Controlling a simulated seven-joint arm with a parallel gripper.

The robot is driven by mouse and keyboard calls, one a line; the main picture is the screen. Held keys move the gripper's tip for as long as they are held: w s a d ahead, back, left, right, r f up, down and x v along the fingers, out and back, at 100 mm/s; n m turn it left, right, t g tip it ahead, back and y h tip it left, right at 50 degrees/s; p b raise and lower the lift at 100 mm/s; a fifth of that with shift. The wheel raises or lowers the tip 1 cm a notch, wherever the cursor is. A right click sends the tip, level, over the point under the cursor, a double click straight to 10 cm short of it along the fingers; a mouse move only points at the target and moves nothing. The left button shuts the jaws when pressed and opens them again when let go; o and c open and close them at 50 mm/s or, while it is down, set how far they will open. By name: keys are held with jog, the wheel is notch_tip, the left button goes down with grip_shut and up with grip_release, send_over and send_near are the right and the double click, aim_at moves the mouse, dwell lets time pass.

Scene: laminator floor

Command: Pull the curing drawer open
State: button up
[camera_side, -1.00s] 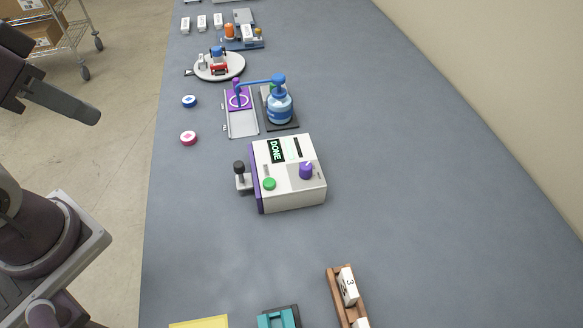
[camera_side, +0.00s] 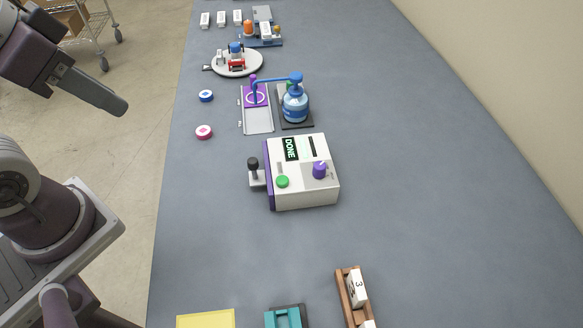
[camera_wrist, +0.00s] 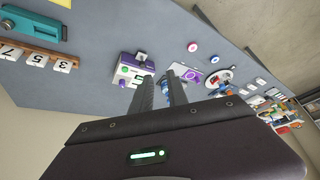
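The curing unit (camera_side: 303,180) is a white box with a purple front, a display reading DONE, a green button and a purple knob. On its left side a grey bracket with an upright black knob (camera_side: 253,164) sticks out from the purple front, which looks flush with the box. My gripper (camera_side: 118,104) is at the upper left in the side view, well apart from the unit. In the wrist view its two dark fingers (camera_wrist: 161,78) are spread with nothing visible between them. The unit (camera_wrist: 131,70) shows there just beyond the left finger.
A blue press (camera_side: 294,104) with a purple-topped tray (camera_side: 258,119) stands behind the unit. Blue (camera_side: 206,96) and pink (camera_side: 204,132) discs lie near the left edge. A wooden rack (camera_side: 345,298), teal fixture (camera_side: 284,317) and yellow pad (camera_side: 206,320) are in front. The right tabletop is clear.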

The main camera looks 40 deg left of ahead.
jog(key=o, duration=0.4)
jog(key=w+m, duration=0.2)
jog(key=w+d+f+m+g, duration=0.1)
jog(key=w, duration=0.1)
jog(key=w+m+g, duration=0.1)
jog(key=w+m, duration=0.1)
jog(key=shift+w+d+f+m, duration=0.3)
jog(key=shift+w, duration=0.05)
jog(key=shift+c, duration=0.2)
jog(key=m+g, duration=0.3)
jog(key=m, duration=0.9)
send_over(253, 160)
notch_tip(253, 160, down, 13)
jog(key=shift+a+f, duration=0.1)
notch_tip(253, 160, down, 7)
jog(key=shift+f, duration=0.15)
grip_shut()
